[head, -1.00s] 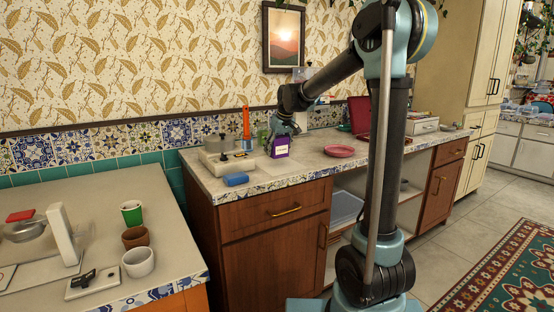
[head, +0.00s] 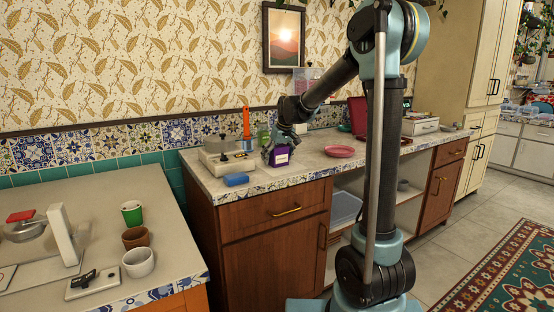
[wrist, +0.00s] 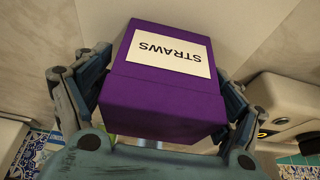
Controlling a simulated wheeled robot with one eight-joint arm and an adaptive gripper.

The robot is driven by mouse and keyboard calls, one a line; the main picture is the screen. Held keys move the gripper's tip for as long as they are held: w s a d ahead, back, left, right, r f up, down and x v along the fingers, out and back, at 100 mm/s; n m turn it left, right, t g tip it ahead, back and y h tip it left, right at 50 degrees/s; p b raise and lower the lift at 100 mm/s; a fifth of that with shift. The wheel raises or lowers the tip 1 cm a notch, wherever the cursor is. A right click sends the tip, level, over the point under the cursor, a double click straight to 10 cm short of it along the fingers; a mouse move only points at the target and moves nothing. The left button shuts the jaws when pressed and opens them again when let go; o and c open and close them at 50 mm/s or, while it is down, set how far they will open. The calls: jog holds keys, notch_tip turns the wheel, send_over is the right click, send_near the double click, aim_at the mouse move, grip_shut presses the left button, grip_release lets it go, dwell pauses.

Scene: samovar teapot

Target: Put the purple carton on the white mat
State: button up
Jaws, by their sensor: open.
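The purple carton (head: 282,158), with a white label, is low over the left part of the long counter, near its front edge. It looks slightly tilted in the head view. In the wrist view the carton (wrist: 165,105) fills the space between my fingers, with its "STRAWS" label upside down. My gripper (head: 277,150) is open, with one finger on each side of the carton. I cannot tell whether either finger touches it. The carton's underside is hidden, and I cannot tell whether it rests on the surface.
A blue block (head: 236,180) lies at the counter's front left. A pink plate (head: 340,151) lies to the right. Several cups stand on the near left counter (head: 170,240).

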jog(key=shift+r, duration=0.1)
jog(key=v, duration=1.2)
jog(key=s+d+f+m, duration=0.2)
jog(key=s+d+f, duration=0.1)
jog(key=s+d, duration=0.6)
jog(key=s+d+f+m, duration=0.1)
jog(key=s+d+f, duration=0.3)
jog(key=s+f, duration=0.3)
jog(key=s+d+f+m+g+h, duration=0.1)
jog(key=s+d+f, duration=0.4)
jog(key=s, duration=0.7)
jog(key=s+d+f+m+h, duration=0.1)
jog(key=s+d+f, duration=0.3)
jog(key=s+f, duration=0.4)
jog(key=shift+s+d+f+m, duration=0.35)
jog(key=shift+s+f+m, duration=0.05)
jog(key=shift+s+m, duration=0.45)
